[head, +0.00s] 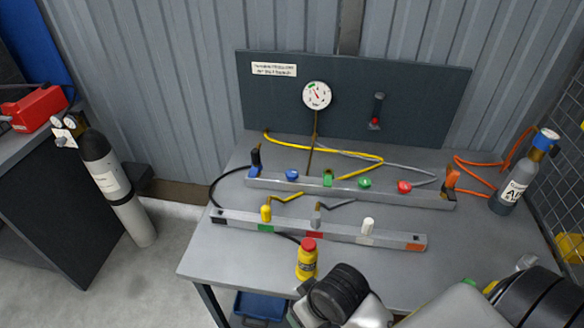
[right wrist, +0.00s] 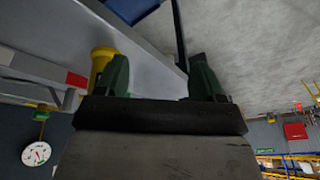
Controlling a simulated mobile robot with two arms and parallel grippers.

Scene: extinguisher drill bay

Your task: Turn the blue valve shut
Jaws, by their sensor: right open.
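The blue valve (head: 292,175) is a small round blue knob on the back rail (head: 385,194) of the grey bench in the head view. A green knob (head: 365,183) and a red knob (head: 404,187) sit farther right on the same rail. My right gripper (right wrist: 160,80) is open, with nothing seen between its dark green fingers. The blue valve does not show clearly in the right wrist view. In the head view only arm parts show at the bottom; my left gripper is not seen.
The front rail (head: 340,232) carries yellow, grey and white fittings. A gauge (head: 316,95) is on the back panel. Hoses cross the back of the bench. A gas cylinder (head: 510,185) stands at right.

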